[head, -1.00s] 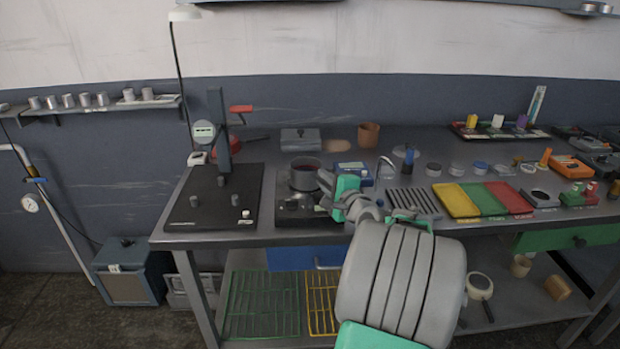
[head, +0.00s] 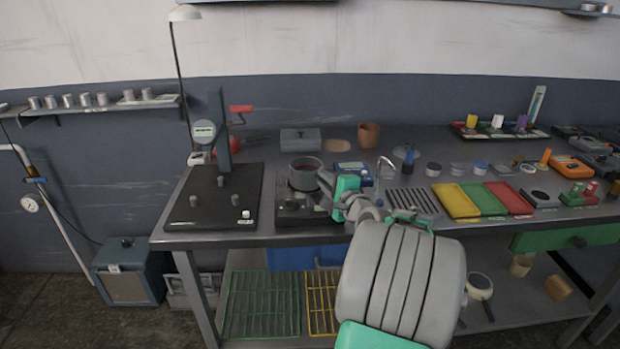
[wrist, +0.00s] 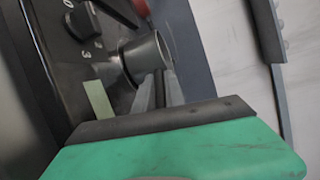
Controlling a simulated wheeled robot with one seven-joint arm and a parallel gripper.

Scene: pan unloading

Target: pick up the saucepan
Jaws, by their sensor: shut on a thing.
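The grey saucepan (head: 304,180) stands upright over the black hot plate (head: 296,211) on the bench, with dark reddish contents showing inside. Whether its base touches the plate is not clear. My gripper (head: 330,186) is at the pan's right side, where the handle is, and is shut on it. The fingers and my arm hide the handle in the head view. In the wrist view, my gripper's grey fingers (wrist: 157,90) are closed beside the saucepan's wall (wrist: 143,62).
A black board with a stand (head: 213,205) is left of the hot plate. A blue device (head: 353,173) sits close behind my gripper. A tap (head: 386,165) and a slotted drainer (head: 412,202) are to the right.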

